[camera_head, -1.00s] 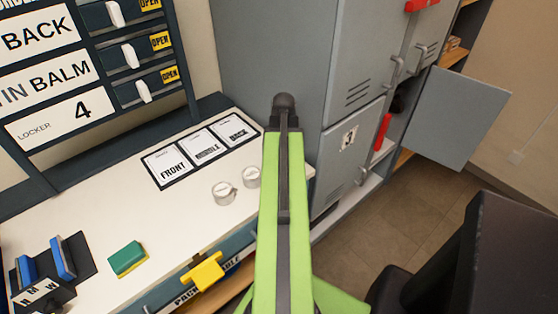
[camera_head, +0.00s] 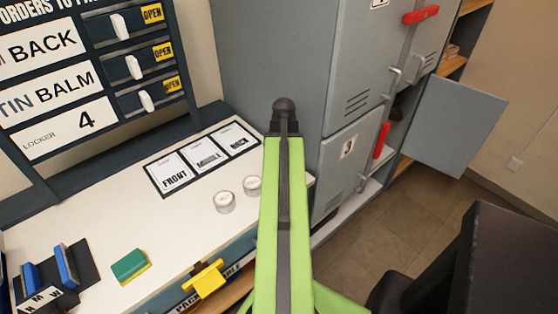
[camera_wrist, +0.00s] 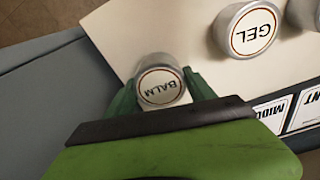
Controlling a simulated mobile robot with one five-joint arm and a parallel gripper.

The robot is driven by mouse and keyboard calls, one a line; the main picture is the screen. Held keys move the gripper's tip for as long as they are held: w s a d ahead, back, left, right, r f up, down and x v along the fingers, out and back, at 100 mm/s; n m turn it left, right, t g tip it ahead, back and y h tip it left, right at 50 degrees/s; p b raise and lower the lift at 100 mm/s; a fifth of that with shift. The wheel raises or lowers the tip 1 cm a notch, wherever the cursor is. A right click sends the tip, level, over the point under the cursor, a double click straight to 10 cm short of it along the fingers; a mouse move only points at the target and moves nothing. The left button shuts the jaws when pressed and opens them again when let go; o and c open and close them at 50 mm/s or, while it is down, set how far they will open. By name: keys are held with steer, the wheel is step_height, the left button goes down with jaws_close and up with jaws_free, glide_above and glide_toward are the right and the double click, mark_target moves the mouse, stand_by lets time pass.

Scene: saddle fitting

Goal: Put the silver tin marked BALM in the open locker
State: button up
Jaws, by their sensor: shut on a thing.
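In the wrist view the silver tin marked BALM (camera_wrist: 160,86) sits between the green fingers of my gripper (camera_wrist: 162,92), which is shut on it. Its lettered lid faces the camera, with the letters upside down. The pale bench top shows behind it. In the head view my green arm hides the gripper and the held tin. The open locker (camera_head: 398,125) is in the lower row at right, its grey door (camera_head: 455,125) swung out to the right. Its inside is partly in shadow.
Two other tins (camera_head: 224,202) stand on the white bench (camera_head: 90,225); the wrist view shows one marked GEL (camera_wrist: 252,30). A closed locker marked 3 (camera_head: 347,148) stands between bench and open locker. A board reads TIN BALM (camera_head: 48,88) and locker 4.

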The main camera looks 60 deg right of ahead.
step_height(320, 180, up, 8)
steer(key=p, duration=0.6)
steer(key=shift+r+p, duration=0.1)
steer(key=shift+p, duration=0.3)
